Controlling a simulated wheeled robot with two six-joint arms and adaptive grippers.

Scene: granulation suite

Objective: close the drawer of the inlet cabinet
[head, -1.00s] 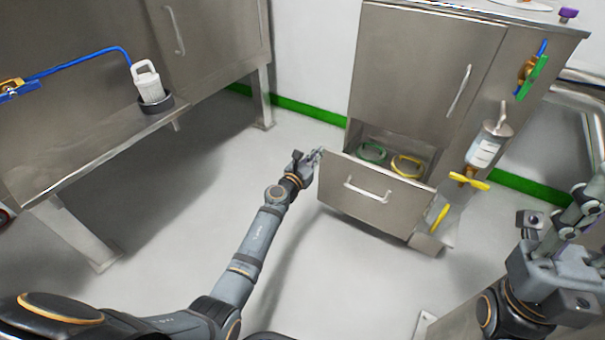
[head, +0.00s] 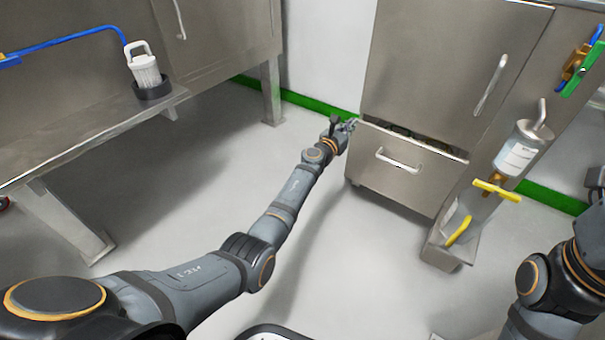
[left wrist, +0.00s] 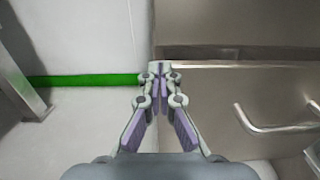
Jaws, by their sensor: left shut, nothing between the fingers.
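The inlet cabinet (head: 440,75) stands at the back right in the head view. Its lower drawer (head: 405,183) is slightly open, with a narrow dark gap along its top edge. The drawer's bar handle (head: 398,161) is on its front face. My left gripper (head: 351,125) is shut and empty at the drawer's upper left corner. In the left wrist view, the shut fingertips (left wrist: 158,68) overlap the left end of the drawer front (left wrist: 225,100); I cannot tell whether they touch it. The handle (left wrist: 275,122) is to their right. My right gripper is out of view.
A steel bench (head: 85,140) holding a white-handled brush-like item (head: 146,70) in a dark cup stands at left. A bottle-like canister (head: 520,148) and yellow valve handle (head: 497,190) project at the cabinet's right. The floor between is clear.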

